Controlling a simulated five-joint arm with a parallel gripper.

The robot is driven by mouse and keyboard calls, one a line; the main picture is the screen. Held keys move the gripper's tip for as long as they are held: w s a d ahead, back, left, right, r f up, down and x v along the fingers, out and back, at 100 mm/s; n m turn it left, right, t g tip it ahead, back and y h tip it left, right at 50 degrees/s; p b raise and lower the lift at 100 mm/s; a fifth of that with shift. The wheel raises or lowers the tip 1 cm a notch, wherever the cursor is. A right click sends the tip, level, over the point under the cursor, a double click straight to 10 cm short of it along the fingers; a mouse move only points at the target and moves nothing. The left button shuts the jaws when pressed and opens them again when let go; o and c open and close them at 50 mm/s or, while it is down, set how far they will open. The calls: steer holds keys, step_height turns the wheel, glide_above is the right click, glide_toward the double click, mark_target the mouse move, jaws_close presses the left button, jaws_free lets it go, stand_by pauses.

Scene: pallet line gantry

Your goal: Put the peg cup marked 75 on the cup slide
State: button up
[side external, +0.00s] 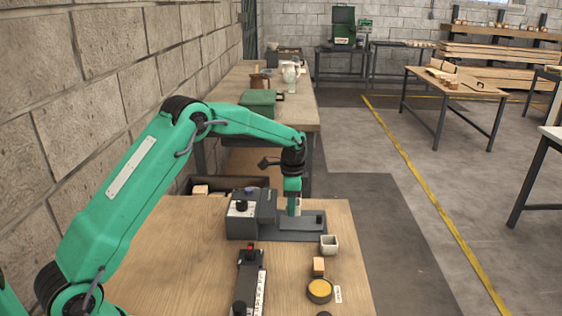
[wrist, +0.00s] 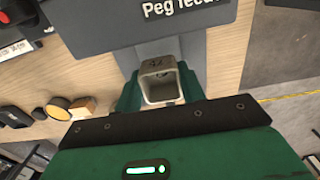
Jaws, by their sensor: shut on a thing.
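My gripper (side external: 292,205) points down over the right part of a dark grey feeder fixture (side external: 268,230). It is shut on a light grey square peg cup (wrist: 157,87), which is between the green fingers (wrist: 160,78) in the wrist view. The cup has a small dark mark on its rim that I cannot read surely. Its open top faces the wrist camera. The grey fixture with a "Peg" label (wrist: 190,8) lies just beyond it. I cannot tell whether the cup's base touches the fixture.
A wooden block (side external: 319,265) and a round yellow-topped black tin (side external: 319,290) sit near the table's right edge. A black strip device with a red button (side external: 250,270) lies in front of the fixture. The table's left part (side external: 180,240) is bare wood.

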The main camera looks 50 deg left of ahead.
steer(key=shift+f, duration=1.7)
steer(key=shift+f, duration=0.15)
steer(key=o, duration=0.9)
steer(key=shift+o, duration=0.2)
step_height(320, 180, up, 12)
steer(key=shift+r, duration=0.25)
